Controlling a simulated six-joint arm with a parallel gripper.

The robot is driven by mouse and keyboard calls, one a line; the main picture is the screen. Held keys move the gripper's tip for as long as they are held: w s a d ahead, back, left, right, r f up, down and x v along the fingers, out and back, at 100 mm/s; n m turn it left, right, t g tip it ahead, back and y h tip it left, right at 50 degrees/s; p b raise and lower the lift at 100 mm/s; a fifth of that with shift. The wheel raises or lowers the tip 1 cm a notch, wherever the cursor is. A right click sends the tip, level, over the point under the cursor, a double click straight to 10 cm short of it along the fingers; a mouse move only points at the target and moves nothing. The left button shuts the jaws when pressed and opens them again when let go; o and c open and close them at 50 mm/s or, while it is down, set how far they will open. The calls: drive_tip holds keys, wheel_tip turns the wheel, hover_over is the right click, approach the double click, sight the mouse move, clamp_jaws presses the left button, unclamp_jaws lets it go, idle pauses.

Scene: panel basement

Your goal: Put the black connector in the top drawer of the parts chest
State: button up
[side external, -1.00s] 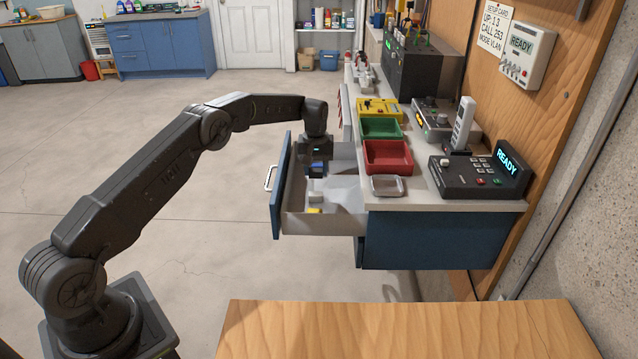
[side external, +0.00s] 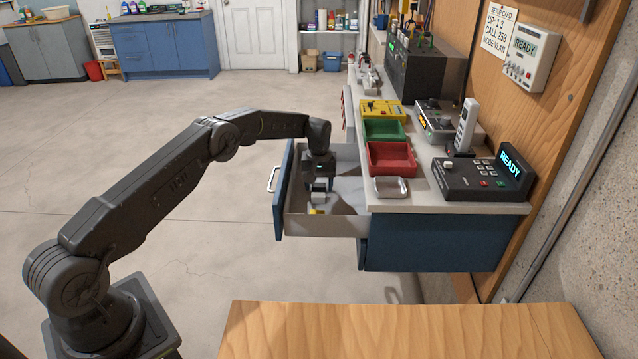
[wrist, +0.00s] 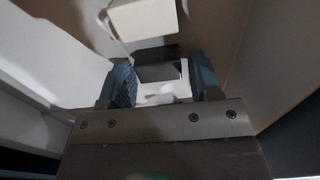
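The parts chest (side external: 430,240) is blue, under a pale worktop. Its top drawer (side external: 325,224) is pulled well out, its blue front facing left. My gripper (side external: 319,186) points down inside this drawer, near its front end. In the wrist view my gripper's blue fingertips (wrist: 163,82) stand apart. A dark block (wrist: 158,68), probably the black connector, lies between them; a gap to the fingers is hard to make out. A white block (wrist: 145,18) is just beyond it; it also shows in the side view (side external: 318,197).
A yellow piece (side external: 316,211) lies in the drawer near its side wall. The drawer walls are close around my gripper.

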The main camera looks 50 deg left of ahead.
drive_tip(key=shift+o, duration=0.7)
drive_tip(key=shift+r, duration=0.1)
wheel_tip(320, 180, up, 11)
wheel_tip(320, 180, up, 12)
drive_tip(key=m+t, duration=0.1)
drive_tip(key=m, duration=0.1)
hover_over(319, 184)
drive_tip(key=s+d, duration=0.4)
drive_tip(key=d, duration=0.1)
drive_tip(key=s+d+r+m+t, duration=0.1)
drive_tip(key=s+d+r, duration=0.2)
drive_tip(key=s+r, duration=0.25)
drive_tip(key=s+d+r+m+t, duration=0.1)
drive_tip(key=s+d+r+m, duration=0.1)
drive_tip(key=s+d+r, duration=0.35)
drive_tip(key=s+d+f+m+t, duration=0.1)
drive_tip(key=s+d+f+m, duration=0.1)
drive_tip(key=s, duration=1)
drive_tip(key=s+d+f+m+t, duration=0.1)
drive_tip(key=s+f, duration=0.3)
drive_tip(key=s, duration=0.9)
drive_tip(key=shift+s+d+f+m+t, duration=0.15)
drive_tip(key=shift+d+f+m+t, duration=0.15)
drive_tip(key=shift+d+m, duration=0.3)
